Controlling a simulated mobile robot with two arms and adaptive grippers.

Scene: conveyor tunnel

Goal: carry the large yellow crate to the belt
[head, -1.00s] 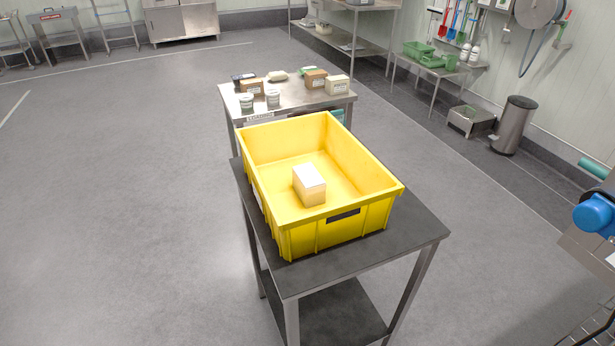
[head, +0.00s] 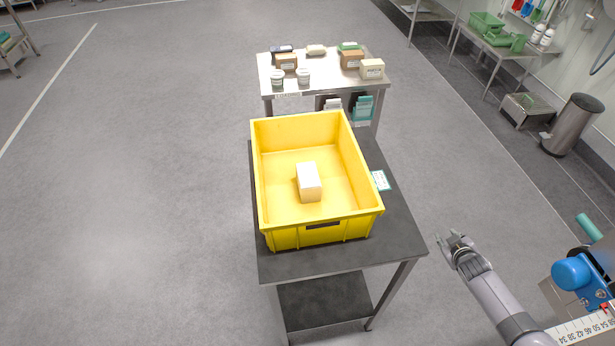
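The large yellow crate (head: 262,185) sits on a dark-topped metal table (head: 395,232) in the middle of the head view. It stands upright, with one pale box (head: 309,182) inside on its floor. My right gripper (head: 452,238) is to the right of the table, apart from the crate, and looks open and empty with its fingers spread. My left gripper is out of view. The belt itself cannot be made out clearly; a machine part with a blue motor (head: 573,272) and a ruler strip (head: 588,328) shows at the lower right.
A steel table (head: 330,78) with several small boxes and tubs stands just behind the crate's table. A small card (head: 381,181) lies beside the crate on the right. The floor on the left is clear.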

